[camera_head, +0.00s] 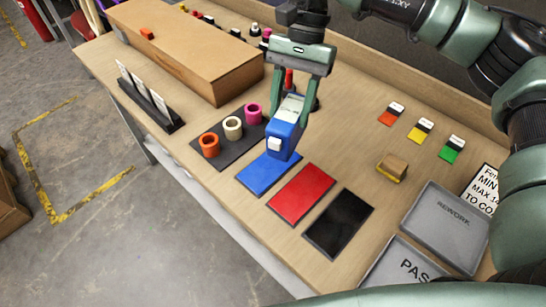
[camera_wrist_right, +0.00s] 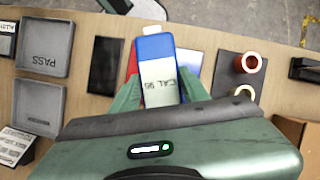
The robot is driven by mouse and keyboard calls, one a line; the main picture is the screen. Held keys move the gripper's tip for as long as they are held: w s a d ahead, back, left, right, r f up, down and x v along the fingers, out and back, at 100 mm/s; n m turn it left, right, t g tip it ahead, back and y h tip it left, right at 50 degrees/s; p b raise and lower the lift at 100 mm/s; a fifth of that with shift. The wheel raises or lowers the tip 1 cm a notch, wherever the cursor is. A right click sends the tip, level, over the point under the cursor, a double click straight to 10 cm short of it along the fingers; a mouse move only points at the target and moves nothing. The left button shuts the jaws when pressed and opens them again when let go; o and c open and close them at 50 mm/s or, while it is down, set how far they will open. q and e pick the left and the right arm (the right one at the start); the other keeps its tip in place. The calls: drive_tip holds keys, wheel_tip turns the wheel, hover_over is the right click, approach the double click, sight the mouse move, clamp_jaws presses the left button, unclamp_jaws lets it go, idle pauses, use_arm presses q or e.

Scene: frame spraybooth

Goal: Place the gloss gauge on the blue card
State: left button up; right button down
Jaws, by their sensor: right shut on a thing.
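The gloss gauge (camera_head: 285,130) is a blue block with a white label and a white button. My right gripper (camera_head: 293,97) is shut on it from above, over the far right part of the blue card (camera_head: 262,175). I cannot tell whether the gauge touches the card. In the right wrist view the gauge (camera_wrist_right: 158,72) shows "CAL 95" between the green fingers, and part of the blue card (camera_wrist_right: 190,66) shows to its right. My left gripper is not in view.
A red card (camera_head: 301,194) and a black card (camera_head: 338,223) lie beside the blue one. Tape rolls (camera_head: 232,128) stand on a dark mat to the left. A sponge (camera_head: 391,167) and grey trays (camera_head: 447,226) lie to the right. A cardboard box (camera_head: 185,50) stands behind.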

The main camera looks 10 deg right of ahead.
drive_tip(key=w+a+r+m+t+y, duration=0.1)
drive_tip(key=w+a+r+m, duration=0.2)
drive_tip(key=r, duration=0.4)
drive_tip(key=shift+m, duration=0.4)
wheel_tip(320, 180, down, 19)
drive_tip(key=p, duration=0.5)
drive_tip(key=shift+a, duration=0.15)
drive_tip(key=shift+f, duration=0.3)
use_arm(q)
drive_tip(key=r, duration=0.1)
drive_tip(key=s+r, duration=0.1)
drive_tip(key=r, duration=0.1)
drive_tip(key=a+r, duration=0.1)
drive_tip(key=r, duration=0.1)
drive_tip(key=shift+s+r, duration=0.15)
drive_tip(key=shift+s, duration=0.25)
use_arm(e)
drive_tip(key=shift+f, duration=0.1)
drive_tip(key=shift+f, duration=0.1)
drive_tip(key=c, duration=0.7)
unclamp_jaws()
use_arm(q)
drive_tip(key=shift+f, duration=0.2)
